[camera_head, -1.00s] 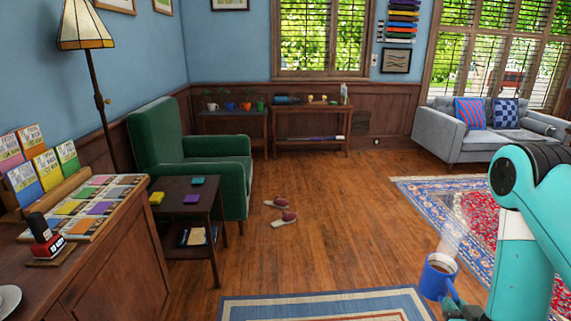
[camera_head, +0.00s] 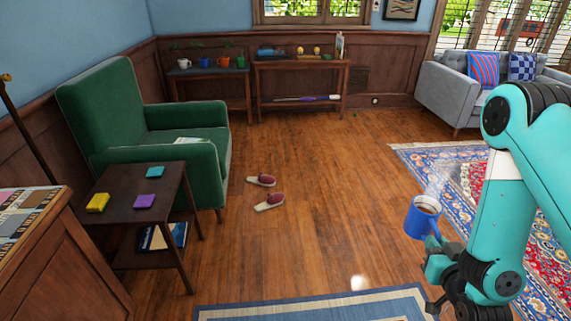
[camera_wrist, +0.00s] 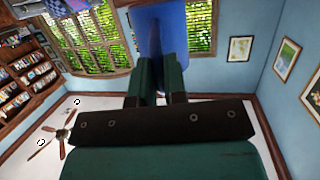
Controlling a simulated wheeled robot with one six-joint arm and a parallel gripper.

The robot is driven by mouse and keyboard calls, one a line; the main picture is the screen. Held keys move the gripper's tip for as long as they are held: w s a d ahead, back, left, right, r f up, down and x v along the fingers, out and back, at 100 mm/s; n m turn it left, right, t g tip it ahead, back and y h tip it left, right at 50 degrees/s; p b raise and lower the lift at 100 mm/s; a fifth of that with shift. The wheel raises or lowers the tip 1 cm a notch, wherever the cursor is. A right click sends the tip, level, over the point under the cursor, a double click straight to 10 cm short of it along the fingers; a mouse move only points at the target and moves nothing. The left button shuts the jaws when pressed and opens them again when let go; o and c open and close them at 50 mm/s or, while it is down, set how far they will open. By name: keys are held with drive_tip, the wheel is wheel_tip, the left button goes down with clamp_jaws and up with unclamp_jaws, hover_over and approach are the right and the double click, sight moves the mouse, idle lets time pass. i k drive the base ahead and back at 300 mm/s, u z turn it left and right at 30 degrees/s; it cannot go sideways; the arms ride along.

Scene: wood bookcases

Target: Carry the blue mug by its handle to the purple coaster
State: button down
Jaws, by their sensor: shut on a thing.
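In the wrist view the blue mug (camera_wrist: 170,25) shows at the top between my gripper's fingers (camera_wrist: 158,80). The purple coaster (camera_head: 144,201) lies flat on the small dark side table (camera_head: 118,196) at the left, well away from the mug. A yellow coaster (camera_head: 98,202) and a teal coaster (camera_head: 155,172) lie near it.
A green armchair (camera_head: 180,150) stands behind the side table. Two slippers (camera_head: 268,202) lie on the wood floor. A wooden cabinet (camera_head: 65,265) is at the lower left. The floor between mug and side table is mostly clear, with a blue-bordered rug (camera_head: 320,306) in front.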

sight(150, 201)
drive_tip(key=i, duration=3.6)
drive_tip(key=u, duration=3.9)
